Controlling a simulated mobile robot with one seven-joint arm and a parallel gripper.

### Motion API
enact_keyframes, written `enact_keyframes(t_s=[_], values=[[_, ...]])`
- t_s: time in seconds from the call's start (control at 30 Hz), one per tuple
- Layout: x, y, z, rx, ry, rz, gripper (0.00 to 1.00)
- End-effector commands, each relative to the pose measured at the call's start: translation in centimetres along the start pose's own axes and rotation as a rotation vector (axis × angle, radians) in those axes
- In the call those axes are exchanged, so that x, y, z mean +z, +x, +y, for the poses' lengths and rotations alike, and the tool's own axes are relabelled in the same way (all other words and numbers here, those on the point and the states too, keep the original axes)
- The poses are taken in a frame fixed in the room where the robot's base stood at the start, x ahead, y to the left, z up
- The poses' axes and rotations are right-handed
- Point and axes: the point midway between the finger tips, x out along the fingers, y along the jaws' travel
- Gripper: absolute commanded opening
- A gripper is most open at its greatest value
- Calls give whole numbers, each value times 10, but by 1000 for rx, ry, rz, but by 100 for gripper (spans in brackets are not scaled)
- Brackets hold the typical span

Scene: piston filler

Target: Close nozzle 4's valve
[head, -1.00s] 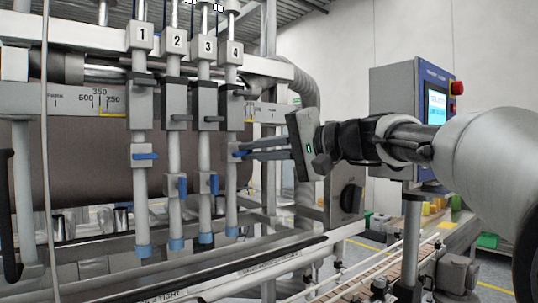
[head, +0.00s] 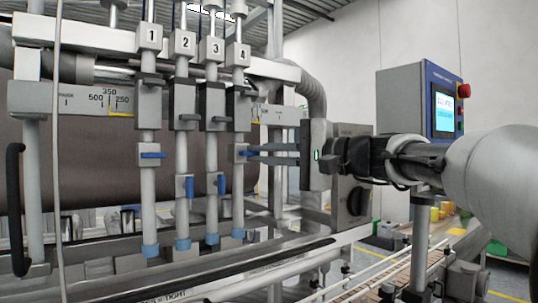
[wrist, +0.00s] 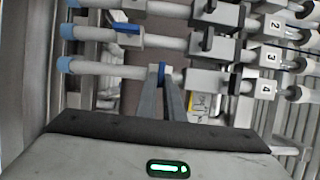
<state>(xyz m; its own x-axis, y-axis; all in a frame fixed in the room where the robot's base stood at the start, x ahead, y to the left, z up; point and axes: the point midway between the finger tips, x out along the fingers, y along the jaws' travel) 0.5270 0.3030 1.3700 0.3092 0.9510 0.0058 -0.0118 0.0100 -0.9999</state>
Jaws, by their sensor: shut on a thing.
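Nozzle 4 (head: 239,205) is the rightmost upright pipe of the row in the head view, under the label 4. Its blue valve handle (head: 242,154) lies roughly level, crosswise to the pipe. My gripper (head: 251,155) reaches in from the right with its two fingers at this handle. In the wrist view the blue handle (wrist: 161,73) shows between the fingertips of my gripper (wrist: 161,78), which is shut on it. The fingers hide part of the handle.
Nozzle 1's blue handle (head: 152,155) is level. The handles of nozzle 2 (head: 189,187) and nozzle 3 (head: 221,184) hang along their pipes. A control panel (head: 417,100) stands at the right. A conveyor (head: 370,272) runs below my arm.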

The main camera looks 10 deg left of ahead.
Motion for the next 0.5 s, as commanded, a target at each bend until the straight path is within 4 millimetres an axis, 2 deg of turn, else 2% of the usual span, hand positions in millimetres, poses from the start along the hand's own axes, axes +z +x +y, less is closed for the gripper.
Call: enact_keyframes(t_s=[0.07, 0.1, 0.2, 0.5], values=[[0, 0, 0, 0, 2, 0, 0], [0, 0, 0, 0, 2, 0, 11], [0, 0, 0, 0, 2, 0, 27], [0, -1, 0, 0, 0, 0, 27]])
